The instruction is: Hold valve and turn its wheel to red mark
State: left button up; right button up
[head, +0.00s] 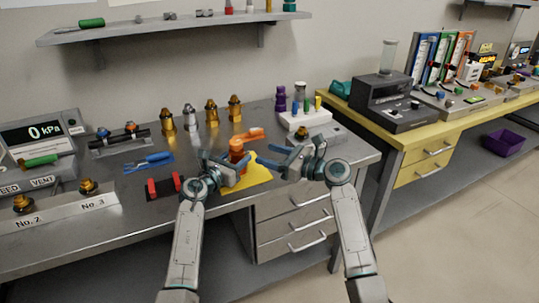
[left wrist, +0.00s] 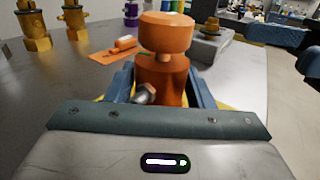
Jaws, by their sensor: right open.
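My right gripper (head: 270,156) is open and empty, just right of the valve. I cannot make out a red mark.
An orange tool (head: 249,134) lies behind the valve. A blue tool (head: 150,161) and a red-and-black stand (head: 164,186) are to the left. Several brass fittings (head: 211,113) stand at the back. A white block with coloured pegs (head: 304,118) is behind right.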

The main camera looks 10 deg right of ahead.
pick_arm(q)
jog(key=o, duration=0.3)
jog(key=shift+o, duration=0.2)
